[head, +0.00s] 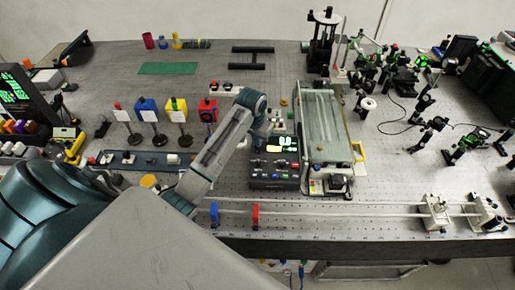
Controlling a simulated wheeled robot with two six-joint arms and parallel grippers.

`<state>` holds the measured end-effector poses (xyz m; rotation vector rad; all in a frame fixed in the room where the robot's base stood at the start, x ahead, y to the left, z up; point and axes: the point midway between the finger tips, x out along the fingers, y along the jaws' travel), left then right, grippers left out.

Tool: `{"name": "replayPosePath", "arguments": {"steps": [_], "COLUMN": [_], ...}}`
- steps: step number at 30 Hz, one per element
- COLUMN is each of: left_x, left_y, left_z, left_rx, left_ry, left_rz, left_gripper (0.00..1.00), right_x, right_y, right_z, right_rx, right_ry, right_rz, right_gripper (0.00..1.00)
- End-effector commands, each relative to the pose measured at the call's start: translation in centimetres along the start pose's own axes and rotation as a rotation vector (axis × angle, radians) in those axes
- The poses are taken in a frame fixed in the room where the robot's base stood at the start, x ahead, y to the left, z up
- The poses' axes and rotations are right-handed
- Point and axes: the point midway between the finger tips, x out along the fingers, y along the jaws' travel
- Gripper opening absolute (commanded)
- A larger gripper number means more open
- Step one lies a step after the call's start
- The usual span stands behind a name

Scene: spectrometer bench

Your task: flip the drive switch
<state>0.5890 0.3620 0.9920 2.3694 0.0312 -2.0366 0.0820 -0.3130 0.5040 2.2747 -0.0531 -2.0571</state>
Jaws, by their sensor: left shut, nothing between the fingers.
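A black control box (273,181) with a lit green display (283,141) stands near the bench's front edge, left of a glass-topped unit (324,125). Small knobs or switches show on its face, too small to tell which one is the drive switch or how it is set. My left gripper (261,142) points down at the box's upper left, beside the display. It is shut and empty; its tips are small, and I cannot tell whether they touch the box. My arm hides part of the area left of the box. My right gripper is out of view.
A rail with a blue block (214,212) and a red block (255,214) runs along the front edge. Coloured square holders on posts, such as the yellow one (177,109), stand behind my arm. Optics mounts crowd the right. The back middle is fairly clear.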

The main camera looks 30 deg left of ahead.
Motion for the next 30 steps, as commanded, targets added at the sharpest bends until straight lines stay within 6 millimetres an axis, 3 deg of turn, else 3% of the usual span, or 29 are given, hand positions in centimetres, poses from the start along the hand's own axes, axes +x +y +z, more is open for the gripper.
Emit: {"name": "replayPosePath", "arguments": {"steps": [13,22,30], "left_x": [0.3,-2.0,-4.0], "left_y": [0.0,0.0,0.0], "left_z": [0.1,-0.3,-0.6], "left_rx": [0.000,0.000,0.000], "left_ry": [-0.002,-0.001,0.000], "left_rz": [0.000,0.001,0.000], "left_gripper": [0.00,0.00,0.00], "right_x": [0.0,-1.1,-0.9], "right_y": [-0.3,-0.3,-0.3], "right_z": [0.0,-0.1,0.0], "right_rx": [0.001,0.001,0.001], "right_ry": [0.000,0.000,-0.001], "right_rz": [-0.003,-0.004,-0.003], "right_gripper": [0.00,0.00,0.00]}}
